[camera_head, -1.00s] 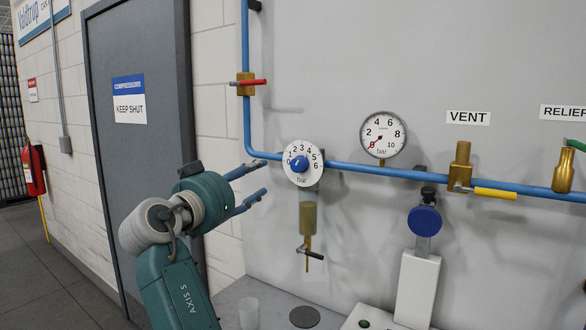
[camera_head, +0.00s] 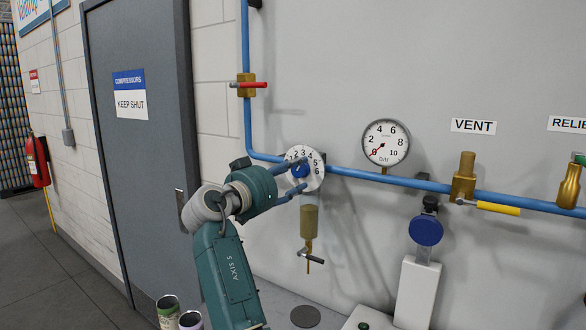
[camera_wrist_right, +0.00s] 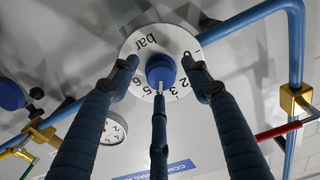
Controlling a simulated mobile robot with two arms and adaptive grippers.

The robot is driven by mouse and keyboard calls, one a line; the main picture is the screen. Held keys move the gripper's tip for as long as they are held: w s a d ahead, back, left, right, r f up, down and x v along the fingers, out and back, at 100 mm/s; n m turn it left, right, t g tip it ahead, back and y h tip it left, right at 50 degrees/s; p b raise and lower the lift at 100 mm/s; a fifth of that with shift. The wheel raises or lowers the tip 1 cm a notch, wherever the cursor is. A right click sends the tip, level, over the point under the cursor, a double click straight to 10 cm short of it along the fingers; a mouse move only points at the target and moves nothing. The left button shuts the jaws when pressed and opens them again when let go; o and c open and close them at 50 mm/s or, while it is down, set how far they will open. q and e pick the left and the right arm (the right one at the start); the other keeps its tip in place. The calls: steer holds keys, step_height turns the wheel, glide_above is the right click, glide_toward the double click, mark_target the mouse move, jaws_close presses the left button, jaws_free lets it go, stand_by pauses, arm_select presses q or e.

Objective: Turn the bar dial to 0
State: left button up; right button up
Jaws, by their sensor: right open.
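The bar dial (camera_head: 317,172) is a white numbered disc with a blue knob (camera_head: 299,171) at its centre, on the blue pipe. In the right wrist view the dial (camera_wrist_right: 146,40) appears upside down. My left gripper is not in view.
A round gauge (camera_head: 386,143) right of the dial has its red needle near 0. A red-handled valve (camera_head: 246,85) sits above left, a yellow-handled one (camera_head: 464,180) at right. A small drain valve (camera_head: 309,256) hangs below the dial. Two open cans (camera_head: 168,308) stand at lower left.

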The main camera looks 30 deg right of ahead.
steer(key=shift+d+f, duration=0.1)
steer(key=c, duration=1.1)
